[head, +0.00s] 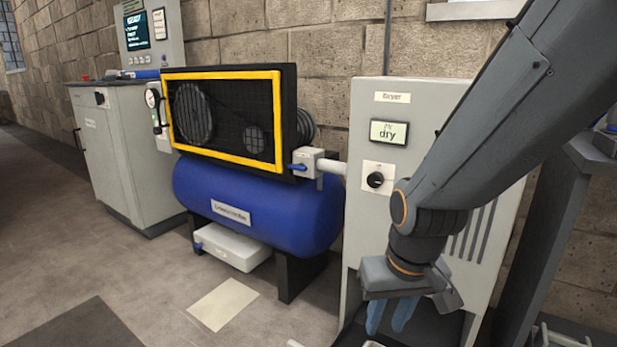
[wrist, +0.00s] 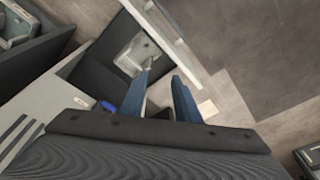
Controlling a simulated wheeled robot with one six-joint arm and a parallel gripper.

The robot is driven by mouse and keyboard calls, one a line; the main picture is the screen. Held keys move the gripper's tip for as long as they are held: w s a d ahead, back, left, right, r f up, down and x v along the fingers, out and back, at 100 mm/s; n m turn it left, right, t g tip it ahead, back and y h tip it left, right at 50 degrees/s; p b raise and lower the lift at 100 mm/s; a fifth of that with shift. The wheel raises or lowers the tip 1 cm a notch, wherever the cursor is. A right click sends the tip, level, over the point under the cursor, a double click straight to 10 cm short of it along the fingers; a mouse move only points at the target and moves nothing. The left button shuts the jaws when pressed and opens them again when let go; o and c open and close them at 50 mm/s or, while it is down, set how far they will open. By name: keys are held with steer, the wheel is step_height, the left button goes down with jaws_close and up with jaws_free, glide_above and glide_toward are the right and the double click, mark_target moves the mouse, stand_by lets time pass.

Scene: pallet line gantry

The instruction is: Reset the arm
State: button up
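My gripper (head: 388,325) hangs fingers-down at the lower right of the head view, in front of the grey dryer cabinet (head: 367,235). Its two blue fingers also show in the wrist view (wrist: 160,77), with a clear gap between them and nothing held. My arm reaches down from the upper right and bends at the wrist. It covers part of the cabinet's front. The cabinet's small screen reads "dry", and a black knob sits below it.
A blue compressor tank (head: 262,205) with a yellow-framed belt guard (head: 222,118) stands left of the dryer. A grey control cabinet (head: 130,160) is further left. A pale sheet (head: 223,304) and a dark mat (head: 75,330) lie on the floor. Open floor lies at lower left.

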steer(key=s+a+r+n+g+y, duration=0.15)
steer(key=s+a+r+n, duration=0.45)
steer(key=s+a, duration=0.85)
steer(key=d+r+m+h+p, duration=0.1)
steer(key=d+r+m+p, duration=0.2)
steer(key=d+r+p, duration=0.7)
steer(key=w+d+r+m+h+p, duration=0.1)
steer(key=d+r+m+p, duration=0.3)
steer(key=d+r+p, duration=0.6)
step_height(320, 180, up, 6)
steer(key=g+p, duration=0.1)
steer(key=p, duration=1.4)
steer(key=shift+r, duration=0.2)
